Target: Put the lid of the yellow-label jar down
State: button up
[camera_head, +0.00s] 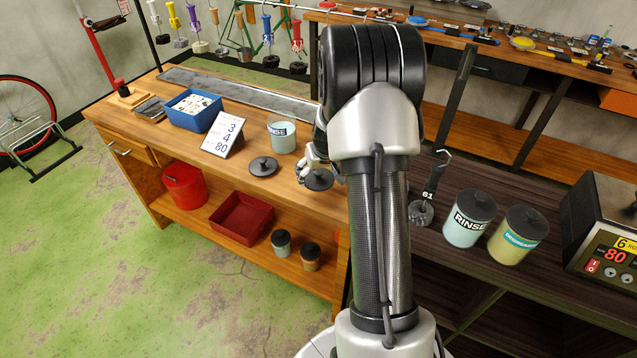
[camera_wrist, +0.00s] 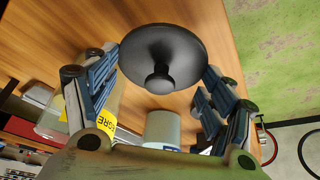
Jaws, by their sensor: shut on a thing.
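My gripper (camera_head: 308,172) is low over the right part of the wooden workbench. Its two fingers (camera_wrist: 163,68) are on either side of a black round lid (camera_wrist: 165,45) with a knob, shut on it at the rim. The lid (camera_head: 318,180) also shows in the head view, close to the bench top; I cannot tell whether it touches. A jar with a yellow label (camera_wrist: 106,121) shows partly behind the left finger in the wrist view. I cannot see this jar in the head view, where my arm blocks part of the bench.
A second black lid (camera_head: 263,166) lies left of my gripper, before an open blue-label jar (camera_head: 282,137). A number sign (camera_head: 222,137) and blue bin (camera_head: 194,110) stand further left. RINSE (camera_head: 470,219) and DEGREASER (camera_head: 517,237) jars stand on the dark bench at right.

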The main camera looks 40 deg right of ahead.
aim_at(319, 179)
jog(key=shift+f+b, duration=0.45)
jog(key=shift+f, duration=1.2)
jog(key=shift+f, duration=0.2)
jog(key=o, duration=1)
jog(key=shift+c, duration=0.2)
jog(key=shift+r, duration=0.15)
